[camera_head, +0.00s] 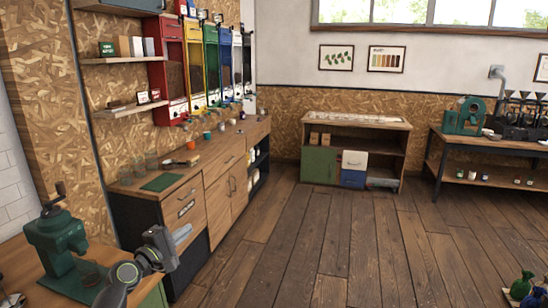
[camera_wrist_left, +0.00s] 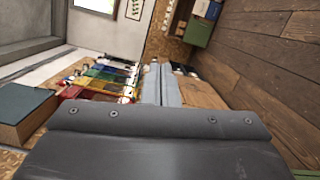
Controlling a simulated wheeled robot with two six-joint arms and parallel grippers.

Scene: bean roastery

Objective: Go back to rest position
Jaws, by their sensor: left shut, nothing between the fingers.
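My left gripper (camera_head: 163,248) is in the lower left of the head view, raised at the front end of the wooden counter (camera_head: 228,158). It is seen mostly from behind, so its fingertips are hard to make out there. In the left wrist view the two grey fingers of the gripper (camera_wrist_left: 161,85) lie together, with nothing between them. My right gripper is in neither view.
A green hand grinder (camera_head: 58,240) stands on a table just left of my left arm. Cups, jars and a green mat (camera_head: 162,182) are on the counter. A low shelf unit (camera_head: 354,134) stands at the back. The wooden floor (camera_head: 330,235) in the middle is clear.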

